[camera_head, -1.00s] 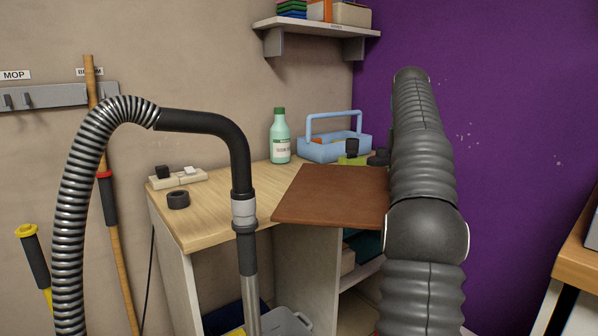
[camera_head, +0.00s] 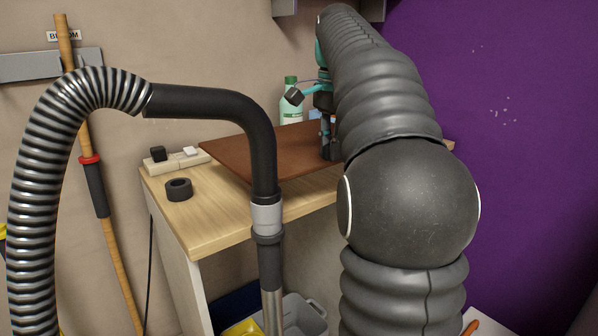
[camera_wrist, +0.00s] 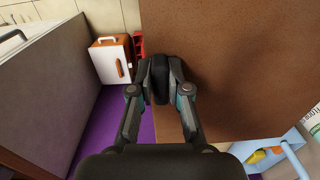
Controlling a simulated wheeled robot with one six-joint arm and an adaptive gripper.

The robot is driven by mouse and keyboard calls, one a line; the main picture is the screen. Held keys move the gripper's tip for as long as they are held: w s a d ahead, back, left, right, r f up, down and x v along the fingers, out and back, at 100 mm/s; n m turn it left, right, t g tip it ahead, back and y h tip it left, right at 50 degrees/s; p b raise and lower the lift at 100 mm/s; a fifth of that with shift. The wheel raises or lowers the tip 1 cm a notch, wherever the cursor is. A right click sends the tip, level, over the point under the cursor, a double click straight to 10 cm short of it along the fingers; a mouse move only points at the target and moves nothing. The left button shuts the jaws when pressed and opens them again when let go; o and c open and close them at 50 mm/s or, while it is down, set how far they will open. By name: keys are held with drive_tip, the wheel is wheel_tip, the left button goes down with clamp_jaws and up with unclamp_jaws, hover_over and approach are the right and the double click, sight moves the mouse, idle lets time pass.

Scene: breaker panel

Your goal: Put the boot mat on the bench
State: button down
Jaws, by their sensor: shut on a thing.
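The boot mat (camera_head: 255,152) is a flat brown sheet over the wooden top of the bench (camera_head: 215,225) in the head view. I cannot tell whether it touches the top. In the wrist view the mat (camera_wrist: 235,60) fills much of the right side. My gripper (camera_wrist: 160,82) is shut on a dark block at the mat's edge. In the head view my gripper (camera_head: 328,140) is at the mat's right part, largely hidden by my arm.
A black roll (camera_head: 179,189) and a pale block with sockets (camera_head: 175,160) lie at the bench's left end. A green bottle (camera_head: 291,101) stands behind the mat. A blue caddy (camera_wrist: 285,150) is close to the mat. A ribbed hose (camera_head: 45,150) crosses the foreground.

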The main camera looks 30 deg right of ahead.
sight(296, 152)
drive_tip(key=w+a+f, duration=0.1)
drive_tip(key=w, duration=0.1)
drive_tip(key=w+a+f, duration=0.3)
drive_tip(key=w, duration=0.1)
drive_tip(key=shift+w+a+f, duration=0.25)
drive_tip(key=shift+w+f, duration=0.05)
drive_tip(key=shift+f, duration=0.1)
drive_tip(key=shift+f+b, duration=0.7)
drive_tip(key=shift+f, duration=1.4)
drive_tip(key=c, duration=1.1)
unclamp_jaws()
drive_tip(key=shift+c, duration=0.2)
wheel_tip(296, 152, up, 12)
drive_tip(key=shift+s+r+p, duration=0.1)
drive_tip(key=shift+s+p, duration=0.05)
drive_tip(key=shift+p, duration=0.95)
